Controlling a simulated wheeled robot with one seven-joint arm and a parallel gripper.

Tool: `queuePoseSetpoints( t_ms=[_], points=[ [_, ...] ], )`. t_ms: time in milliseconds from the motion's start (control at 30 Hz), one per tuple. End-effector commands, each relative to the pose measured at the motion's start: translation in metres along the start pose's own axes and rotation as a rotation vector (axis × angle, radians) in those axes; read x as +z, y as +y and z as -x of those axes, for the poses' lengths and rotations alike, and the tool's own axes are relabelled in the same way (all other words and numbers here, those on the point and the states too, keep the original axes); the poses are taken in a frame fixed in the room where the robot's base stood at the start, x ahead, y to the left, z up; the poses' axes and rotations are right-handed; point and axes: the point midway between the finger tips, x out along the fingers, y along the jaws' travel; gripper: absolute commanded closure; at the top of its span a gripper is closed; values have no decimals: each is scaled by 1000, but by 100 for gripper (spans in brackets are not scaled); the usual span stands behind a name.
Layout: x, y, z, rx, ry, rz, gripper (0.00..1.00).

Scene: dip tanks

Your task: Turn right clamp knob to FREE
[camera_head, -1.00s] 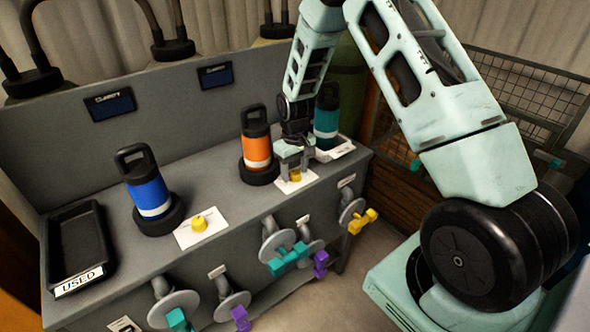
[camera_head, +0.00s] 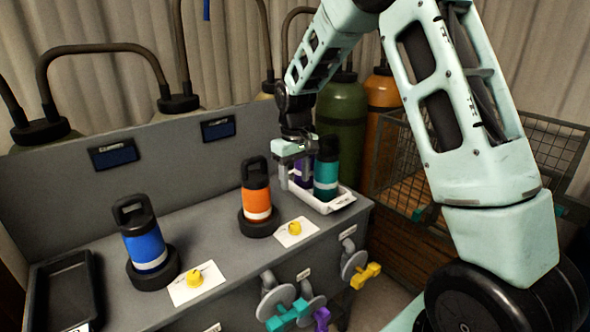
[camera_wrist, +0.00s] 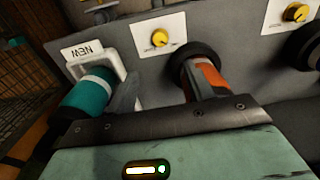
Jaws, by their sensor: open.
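The right clamp knob (camera_head: 295,228) is a small yellow knob on a white card, to the right of the orange bottle (camera_head: 257,195). In the wrist view the knob (camera_wrist: 160,38) shows whole and uncovered, left of the orange bottle in its dark ring. The marks on its card are too small to read. The left clamp knob (camera_head: 194,278) is yellow too, on a white card beside the blue bottle (camera_head: 143,240). My gripper (camera_head: 293,176) is open and empty, raised above the bench behind the right knob, in front of the bottles in the tray.
A white tray (camera_head: 338,203), labelled NEW in the wrist view, holds a teal bottle (camera_head: 326,172) and a purple bottle (camera_head: 303,171). Coloured valve handles stick out from the bench front. A black tray (camera_head: 66,285) lies at the left end. A wire-mesh crate stands at right.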

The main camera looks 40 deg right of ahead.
Motion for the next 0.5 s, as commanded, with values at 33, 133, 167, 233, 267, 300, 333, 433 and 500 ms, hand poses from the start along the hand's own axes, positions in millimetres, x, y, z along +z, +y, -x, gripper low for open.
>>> queuePoseSetpoints(
  t_ms=[33, 133, 167, 233, 267, 300, 333, 433, 500],
  points=[
    [-1, 0, 7, 1, 3, 0, 48],
    [0, 0, 17, 0, 2, 0, 48],
    [0, 0, 18, 0, 2, 0, 48],
    [0, 0, 21, 0, 0, 0, 48],
    [0, 0, 22, 0, 0, 0, 48],
    [0, 0, 22, 0, 0, 0, 48],
    [0, 0, 23, 0, -1, 0, 48],
    [0, 0, 23, 0, -1, 0, 48],
    [0, 0, 22, 0, -1, 0, 48]
  ],
)
